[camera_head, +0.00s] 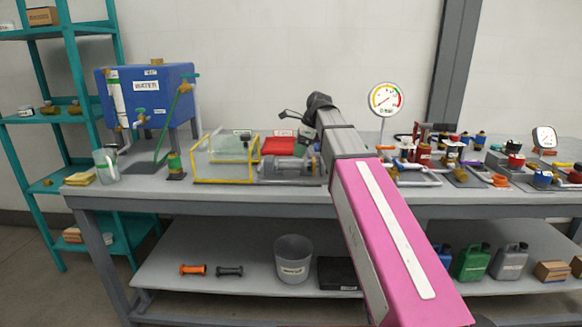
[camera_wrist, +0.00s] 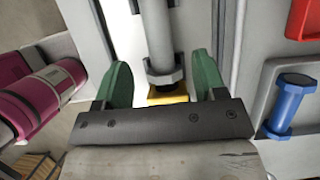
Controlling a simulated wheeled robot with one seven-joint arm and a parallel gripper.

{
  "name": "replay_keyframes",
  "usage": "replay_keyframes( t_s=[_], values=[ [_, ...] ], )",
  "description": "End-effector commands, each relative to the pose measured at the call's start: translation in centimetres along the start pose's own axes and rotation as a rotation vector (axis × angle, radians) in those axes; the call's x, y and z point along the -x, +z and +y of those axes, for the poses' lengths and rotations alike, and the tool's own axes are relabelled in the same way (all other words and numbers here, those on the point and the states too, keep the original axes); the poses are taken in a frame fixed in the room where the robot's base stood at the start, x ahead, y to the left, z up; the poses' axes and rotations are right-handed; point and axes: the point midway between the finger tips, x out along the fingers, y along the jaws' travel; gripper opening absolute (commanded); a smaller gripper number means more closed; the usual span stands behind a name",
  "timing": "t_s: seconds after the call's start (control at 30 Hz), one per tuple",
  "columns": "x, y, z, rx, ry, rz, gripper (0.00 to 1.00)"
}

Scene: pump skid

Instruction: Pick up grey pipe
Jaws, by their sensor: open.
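In the wrist view a grey pipe (camera_wrist: 158,35) with a hexagonal end runs between the two green fingers of my gripper (camera_wrist: 160,68). The fingers are apart, one on each side of it, with visible gaps, and do not grip it. Its far end runs out of the top of the picture. In the head view my gripper is mostly hidden by my arm above the bench. A dark grey pipe (camera_head: 229,271) with wider ends lies on the lower shelf there. I cannot tell whether it is a different pipe.
A yellow part (camera_wrist: 168,95) shows just below the pipe's end. A blue pipe (camera_wrist: 290,105) and a red tray (camera_wrist: 307,18) are at the right. On the bench, the yellow frame (camera_head: 222,181) and a gauge (camera_head: 386,98) stand near my arm. The lower shelf holds an orange pipe (camera_head: 193,269) and a bucket (camera_head: 293,258).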

Motion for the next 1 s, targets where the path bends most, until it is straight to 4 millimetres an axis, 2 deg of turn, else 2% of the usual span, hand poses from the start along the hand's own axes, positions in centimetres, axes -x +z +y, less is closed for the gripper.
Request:
replay_keyframes(
  t_s=[0.1,0.37,0.63,0.9,0.93,1.0],
  values=[
    [-1.6,0.0,0.1,0.000,0.001,0.000,0.64],
    [-3.3,0.0,0.1,0.000,0.000,0.001,0.64],
    [-6.8,0.2,0.3,0.000,0.001,0.001,0.64],
    [-7.3,0.2,0.2,0.000,-0.001,0.000,0.64],
    [-7.3,0.2,0.2,0.000,-0.001,0.000,0.61],
    [-7.3,0.2,0.2,0.000,-0.001,0.000,0.38]
  ],
)
